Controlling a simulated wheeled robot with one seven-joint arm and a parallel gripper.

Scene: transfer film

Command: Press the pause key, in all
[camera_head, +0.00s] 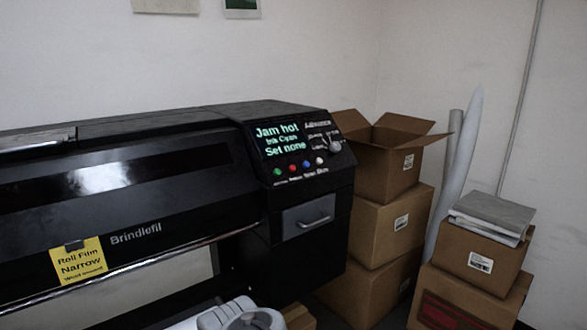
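A large black printer stands at the left, with a control panel at its right end. Its lit display (278,141) reads "Jam hot", "Ink Cyan", "Set none". Pale grey parts of my arm show at the bottom edge, well below the panel. My gripper is not in view.
A dial (336,146) sits right of the display. A drawer with a handle (317,222) is below the keys. Stacked cardboard boxes (385,223) stand close to the printer's right. A yellow "Roll Film Narrow" label (78,264) is on the front. The space before the panel looks clear.

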